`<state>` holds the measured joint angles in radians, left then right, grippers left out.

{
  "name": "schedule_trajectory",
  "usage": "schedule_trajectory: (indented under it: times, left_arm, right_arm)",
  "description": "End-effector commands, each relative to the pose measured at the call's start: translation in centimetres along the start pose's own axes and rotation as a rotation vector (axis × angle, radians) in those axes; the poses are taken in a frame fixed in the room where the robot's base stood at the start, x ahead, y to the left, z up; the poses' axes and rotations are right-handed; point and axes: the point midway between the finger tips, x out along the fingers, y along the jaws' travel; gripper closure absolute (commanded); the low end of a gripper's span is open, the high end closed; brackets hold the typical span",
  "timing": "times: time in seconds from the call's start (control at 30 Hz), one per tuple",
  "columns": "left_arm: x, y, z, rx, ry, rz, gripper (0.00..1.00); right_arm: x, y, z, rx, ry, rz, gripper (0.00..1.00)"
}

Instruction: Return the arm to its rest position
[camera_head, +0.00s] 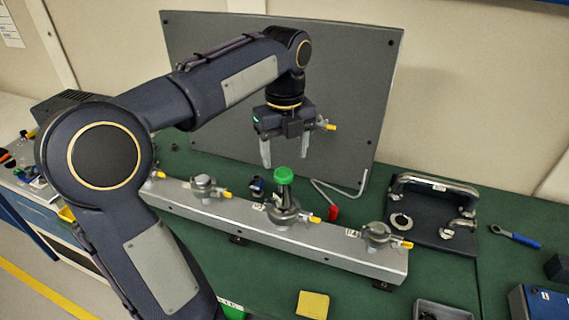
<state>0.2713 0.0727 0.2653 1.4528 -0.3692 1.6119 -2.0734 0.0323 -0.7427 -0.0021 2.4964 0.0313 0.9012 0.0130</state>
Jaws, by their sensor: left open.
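My left arm comes in from the left and bends over the bench. Its gripper (286,153) points down, open and empty, with its two pale fingers apart. It hangs above and behind a metal rail (330,240) that carries several grey round fittings. One of these fittings (283,210) has a green-capped piece (284,176) standing upright on it, just below and in front of the fingers. They look apart, though the exact gap is hard to tell. My right gripper is not in view.
A grey upright panel (350,80) stands behind the gripper. A dark plate with metal handles (435,215) lies to the right, near a blue-handled tool (515,237). A red-tipped hex key (333,213) lies behind the rail. A yellow pad (313,304) lies in front.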

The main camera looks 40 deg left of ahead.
Motion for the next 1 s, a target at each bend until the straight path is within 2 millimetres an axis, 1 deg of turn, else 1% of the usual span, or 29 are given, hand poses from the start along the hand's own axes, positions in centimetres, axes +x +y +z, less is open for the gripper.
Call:
schedule_trajectory:
  times: [0.03, 0.1, 0.2, 0.3, 0.47, 0.57, 0.67, 0.77, 0.8, 0.87, 1.0]
  left_arm:
    - [-0.9, -0.1, 0.0, 0.001, -0.001, -0.003, 0.37]
    - [-1.8, -0.1, 0.0, 0.001, -0.001, -0.002, 0.37]
    - [-2.7, 0.0, 0.0, 0.001, -0.001, -0.001, 0.37]
    - [-3.0, 0.0, 0.0, 0.001, 0.0, 0.001, 0.37]
    - [-3.0, 0.1, -0.1, -0.006, 0.0, 0.0, 0.37]
    - [-2.9, 0.4, -0.8, -0.071, -0.003, -0.018, 0.37]
    - [-2.2, 1.4, -2.5, -0.246, -0.002, -0.063, 0.37]
    - [-0.8, 2.8, -5.1, -0.521, 0.024, -0.134, 0.37]
    - [-0.1, 3.4, -6.2, -0.646, 0.046, -0.167, 0.37]
    - [1.1, 4.3, -7.9, -0.84, 0.091, -0.211, 0.37]
    - [4.3, 6.2, -11.8, -1.294, 0.247, -0.288, 0.37]
  right_arm:
    - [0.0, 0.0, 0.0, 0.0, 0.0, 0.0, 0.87]
    - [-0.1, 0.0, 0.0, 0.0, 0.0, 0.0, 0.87]
    - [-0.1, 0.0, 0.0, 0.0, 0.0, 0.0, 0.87]
    - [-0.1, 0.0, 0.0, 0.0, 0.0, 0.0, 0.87]
    - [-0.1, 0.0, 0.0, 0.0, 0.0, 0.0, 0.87]
    - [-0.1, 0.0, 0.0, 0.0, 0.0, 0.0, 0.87]
    - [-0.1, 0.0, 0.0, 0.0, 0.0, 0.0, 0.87]
    - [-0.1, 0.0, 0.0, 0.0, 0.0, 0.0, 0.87]
    - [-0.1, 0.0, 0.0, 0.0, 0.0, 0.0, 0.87]
    - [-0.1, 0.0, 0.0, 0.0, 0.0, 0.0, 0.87]
    - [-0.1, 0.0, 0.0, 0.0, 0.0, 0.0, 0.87]
